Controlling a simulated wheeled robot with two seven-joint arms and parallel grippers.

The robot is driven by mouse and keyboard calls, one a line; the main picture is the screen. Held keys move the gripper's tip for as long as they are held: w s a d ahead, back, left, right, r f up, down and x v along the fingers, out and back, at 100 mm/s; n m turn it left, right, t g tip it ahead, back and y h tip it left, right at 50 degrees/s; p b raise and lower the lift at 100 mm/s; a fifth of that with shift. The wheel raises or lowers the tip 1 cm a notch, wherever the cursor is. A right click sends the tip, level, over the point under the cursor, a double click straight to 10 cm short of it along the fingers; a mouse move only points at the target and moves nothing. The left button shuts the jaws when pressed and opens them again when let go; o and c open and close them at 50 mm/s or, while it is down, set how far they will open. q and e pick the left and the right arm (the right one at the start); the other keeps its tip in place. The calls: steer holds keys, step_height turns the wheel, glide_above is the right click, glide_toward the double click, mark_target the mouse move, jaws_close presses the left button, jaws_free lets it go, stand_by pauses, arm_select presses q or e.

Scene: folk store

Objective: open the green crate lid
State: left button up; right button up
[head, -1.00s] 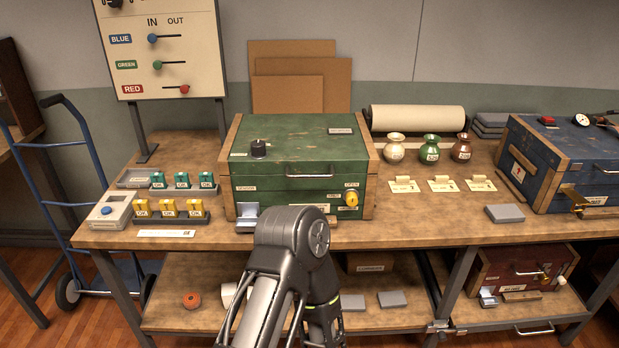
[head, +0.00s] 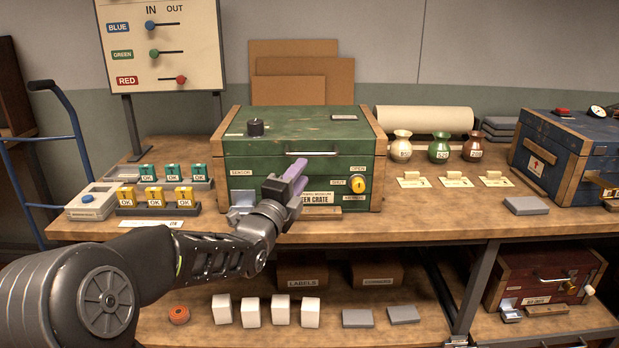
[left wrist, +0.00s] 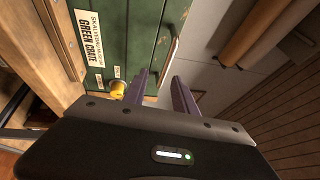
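The green crate (head: 260,168) stands on the workbench with its lid (head: 300,127) down. A silver bar handle (head: 312,153) runs along the lid's front edge. A yellow knob (head: 358,185) sits at the front right by an "OPEN" label. My left gripper (head: 297,178) is in front of the crate, just below the handle, and covers part of the name label. My right gripper does not show.
Yellow and teal "OK" blocks (head: 153,196) stand in racks to the left. Three vases (head: 439,151) with cards stand to the right, then a blue crate (head: 560,160). A red crate (head: 545,280) is on the lower shelf. The bench's front right is mostly clear.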

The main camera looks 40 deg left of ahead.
mark_target(309, 154)
arm_select(q)
steer(key=shift+s+a+r, duration=0.2)
steer(key=shift+a+r, duration=0.05)
steer(key=shift+r, duration=0.3)
steer(key=p+x, duration=0.1)
steer(key=x, duration=0.6)
steer(key=shift+w+a, duration=0.1)
steer(key=shift+w, duration=0.3)
steer(key=shift+c, duration=0.5)
jaws_close()
stand_by(0.4)
